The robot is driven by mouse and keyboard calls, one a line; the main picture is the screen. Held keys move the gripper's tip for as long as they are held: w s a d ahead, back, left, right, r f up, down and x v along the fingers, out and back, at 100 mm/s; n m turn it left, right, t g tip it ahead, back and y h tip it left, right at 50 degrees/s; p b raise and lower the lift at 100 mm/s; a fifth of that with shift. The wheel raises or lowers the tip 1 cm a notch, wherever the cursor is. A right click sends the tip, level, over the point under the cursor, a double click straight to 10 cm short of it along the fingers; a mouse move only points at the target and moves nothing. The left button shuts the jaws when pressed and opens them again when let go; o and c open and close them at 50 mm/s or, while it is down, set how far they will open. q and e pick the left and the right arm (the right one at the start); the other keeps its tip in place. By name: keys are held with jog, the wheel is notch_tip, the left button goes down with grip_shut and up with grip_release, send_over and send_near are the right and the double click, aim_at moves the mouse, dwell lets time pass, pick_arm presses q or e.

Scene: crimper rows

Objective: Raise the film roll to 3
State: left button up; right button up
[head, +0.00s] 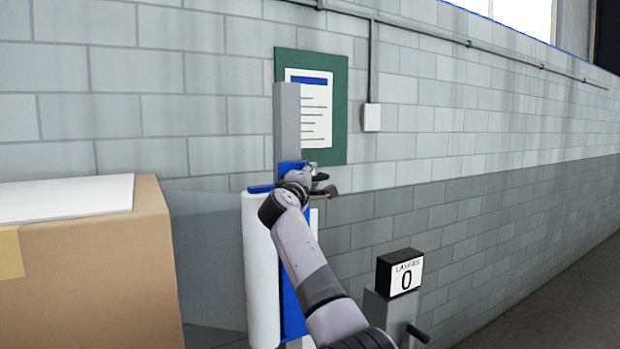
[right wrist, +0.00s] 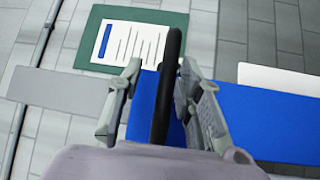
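The white film roll (head: 262,270) stands upright beside a blue carriage (head: 292,300) on a grey mast (head: 287,115). No height marks are legible on the mast. My right gripper (head: 322,184) is at the top of the carriage. In the right wrist view, the fingers of my right gripper (right wrist: 163,85) are apart, on either side of a black handle (right wrist: 163,95) by the blue carriage (right wrist: 250,120). A gap shows between the left finger and the handle; the right finger looks close to it. My left gripper is out of view.
A cardboard box (head: 90,270) with a white sheet on top stands at the left; translucent film (head: 205,250) stretches from it to the roll. A green board (head: 338,110) hangs on the wall behind.

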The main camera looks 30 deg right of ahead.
jog(key=shift+a+f, duration=0.1)
jog(key=v, duration=1.2)
